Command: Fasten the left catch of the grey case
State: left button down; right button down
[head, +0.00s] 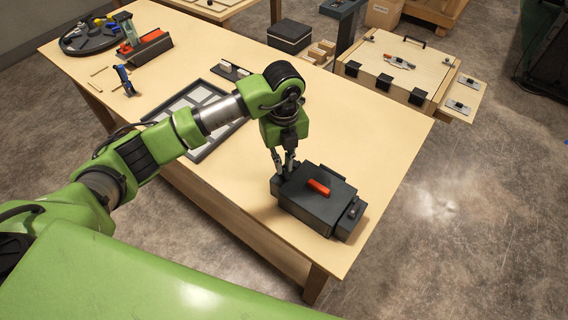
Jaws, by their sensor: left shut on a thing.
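The grey case (318,208) is a dark box with an orange-red handle (318,187) on its lid. It sits at the near right part of the wooden table, lid down. Its right catch (351,210) shows as a small block on the right end. My left gripper (284,174) points down at the case's left end, its fingers shut on the left catch there. The fingers hide most of that catch, so its exact position is not clear. My right gripper is not in view.
A framed panel tray (152,128) lies behind my left arm. A wooden box (392,72) with black latches stands at the far right, and a black box (290,36) at the back. A round dark tray (88,41) holds tools. The tabletop (385,135) right of the case is clear.

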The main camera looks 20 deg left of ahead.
pick_arm(q)
jog(key=n, duration=0.3)
jog(key=shift+r+n, duration=0.1)
jog(key=shift+n, duration=0.2)
jog(key=shift+a+n+b, duration=0.1)
jog(key=shift+n+b, duration=0.2)
jog(key=shift+n, duration=1.2)
jog(key=c, duration=2.1)
grip_release()
jog(key=shift+c, duration=0.2)
notch_tip(320, 180, up, 12)
